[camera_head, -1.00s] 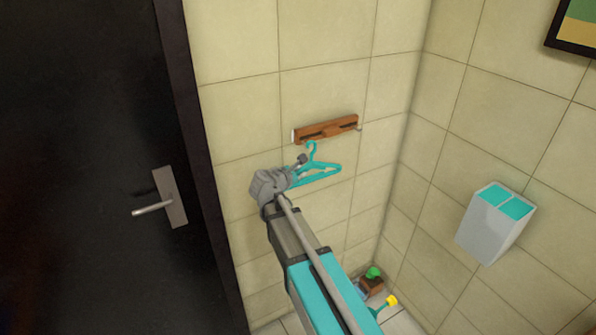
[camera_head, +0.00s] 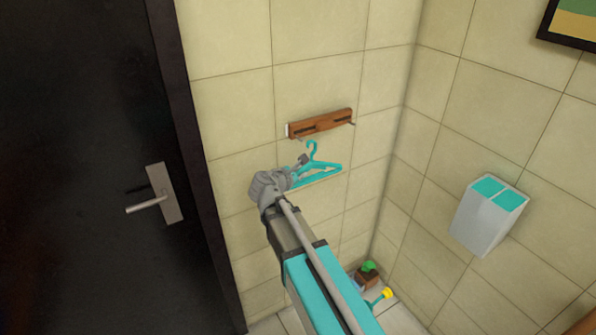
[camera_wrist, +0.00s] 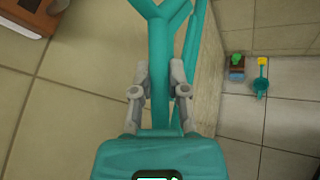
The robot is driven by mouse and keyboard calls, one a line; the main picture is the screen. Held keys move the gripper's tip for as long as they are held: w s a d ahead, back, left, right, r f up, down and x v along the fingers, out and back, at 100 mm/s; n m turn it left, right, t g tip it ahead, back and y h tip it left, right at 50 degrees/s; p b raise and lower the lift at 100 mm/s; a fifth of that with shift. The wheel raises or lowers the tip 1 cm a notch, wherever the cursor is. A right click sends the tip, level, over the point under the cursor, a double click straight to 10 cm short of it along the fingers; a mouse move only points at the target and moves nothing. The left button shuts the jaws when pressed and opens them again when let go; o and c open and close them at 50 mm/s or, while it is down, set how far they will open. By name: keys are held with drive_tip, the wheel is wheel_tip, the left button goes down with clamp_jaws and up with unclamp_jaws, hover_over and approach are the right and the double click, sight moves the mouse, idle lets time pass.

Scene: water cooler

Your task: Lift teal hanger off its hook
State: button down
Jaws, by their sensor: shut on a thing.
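The teal hanger (camera_head: 328,176) is in front of the tiled wall in the head view, with its curved hook upward. Its hook top shows just under the wooden hook rack (camera_head: 321,123), with a small gap between them in the picture. My gripper (camera_head: 301,161) reaches the hanger from the left and below. In the wrist view my gripper (camera_wrist: 160,75) has a finger on each side of a teal bar of the hanger (camera_wrist: 161,45) and is shut on it. The hanger's curved hook is outside the wrist view.
A dark door with a handle (camera_head: 149,204) stands at the left. A white box with teal top panels (camera_head: 487,217) is on the right wall. A small brown planter (camera_head: 368,279) and a teal watering can (camera_head: 378,299) are on the floor in the corner.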

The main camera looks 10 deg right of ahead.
drive_tip(key=shift+s+d, duration=0.3)
drive_tip(key=shift+s, duration=0.6)
